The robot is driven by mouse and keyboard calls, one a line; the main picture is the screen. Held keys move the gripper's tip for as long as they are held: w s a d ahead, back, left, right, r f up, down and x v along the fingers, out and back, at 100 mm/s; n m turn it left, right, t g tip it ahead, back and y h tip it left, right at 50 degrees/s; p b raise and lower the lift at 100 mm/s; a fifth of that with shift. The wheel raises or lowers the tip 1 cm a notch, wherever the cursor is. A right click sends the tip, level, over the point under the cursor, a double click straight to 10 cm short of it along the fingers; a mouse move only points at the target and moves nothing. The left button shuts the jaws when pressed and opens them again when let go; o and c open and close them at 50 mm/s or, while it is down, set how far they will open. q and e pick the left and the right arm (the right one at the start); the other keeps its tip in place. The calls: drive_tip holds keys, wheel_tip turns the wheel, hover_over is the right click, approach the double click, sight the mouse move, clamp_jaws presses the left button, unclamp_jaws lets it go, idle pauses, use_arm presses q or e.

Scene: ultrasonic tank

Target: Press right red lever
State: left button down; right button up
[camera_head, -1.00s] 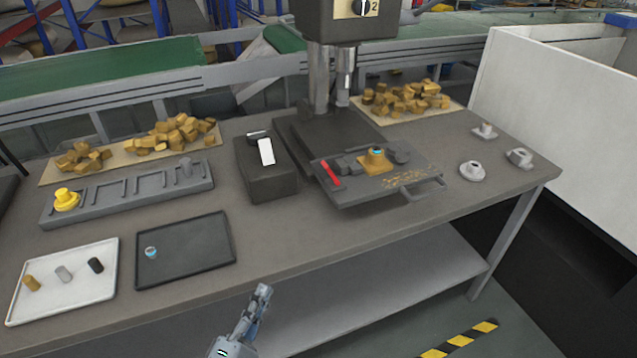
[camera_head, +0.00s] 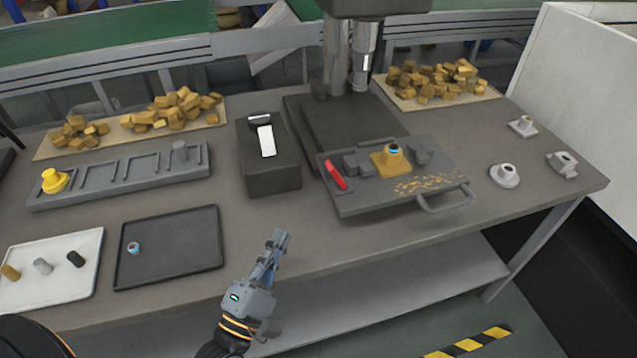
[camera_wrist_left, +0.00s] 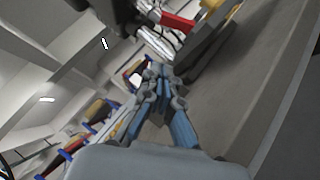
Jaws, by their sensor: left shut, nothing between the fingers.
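The red lever (camera_head: 336,175) sits at the left end of the dark fixture plate (camera_head: 365,205) under the drill press. It also shows at the top of the left wrist view (camera_wrist_left: 178,22). A yellow-brown part (camera_head: 391,160) with a blue ring sits between two grey jaws on the plate. My left gripper (camera_head: 279,238) is shut and empty. My right gripper does not show.
A dark box with a white lever (camera_head: 266,141) stands left of the fixture. A black tray (camera_head: 180,262), a white tray (camera_head: 60,282) and a grey rack (camera_head: 120,190) lie further left. Small grey parts (camera_head: 504,175) lie at the right. The table front between tray and fixture is clear.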

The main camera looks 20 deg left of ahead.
use_arm(q)
drive_tip(key=p, duration=0.3)
approach(336, 175)
drive_tip(key=w+a, duration=0.4)
drive_tip(key=w, duration=0.1)
drive_tip(key=shift+w+d+r+p, duration=0.2)
drive_tip(key=shift+w+d+r, duration=0.25)
drive_tip(key=shift+w+d, duration=0.15)
drive_tip(key=shift+w+d+r+p, duration=0.2)
drive_tip(key=shift+w+d+r, duration=0.3)
drive_tip(key=shift+d, duration=0.15)
